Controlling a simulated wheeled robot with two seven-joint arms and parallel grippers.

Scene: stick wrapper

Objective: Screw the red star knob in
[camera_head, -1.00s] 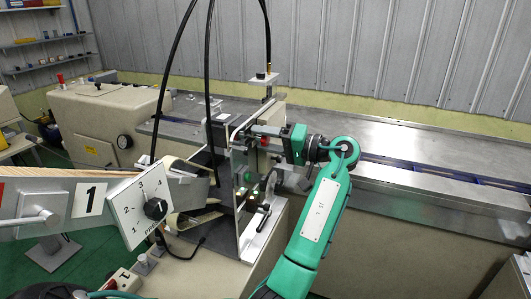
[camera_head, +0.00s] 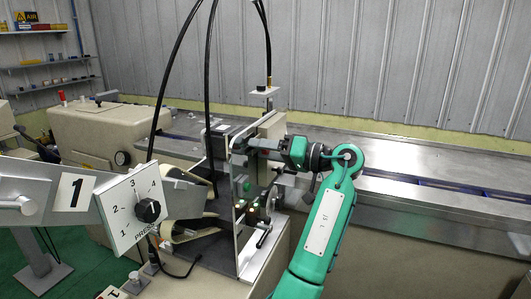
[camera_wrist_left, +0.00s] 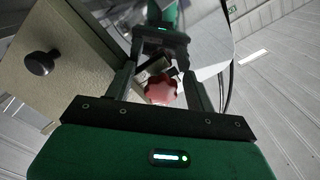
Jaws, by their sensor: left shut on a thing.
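The red star knob (camera_wrist_left: 161,88) shows between the two fingers of my left gripper (camera_wrist_left: 162,78) in the left wrist view. In the head view my left gripper (camera_head: 258,146) reaches from the right to the upright metal plate (camera_head: 246,232) of the wrapper machine. The knob is mostly hidden there by the fingers and housing. How deep the knob sits cannot be told. My right gripper is not in view.
A white dial panel (camera_head: 135,222) with a black knob stands at the left front. Black hoses (camera_head: 212,90) arch above the machine. A small lever (camera_head: 264,238) sticks out below my gripper. A long steel table (camera_head: 430,160) extends right, mostly clear.

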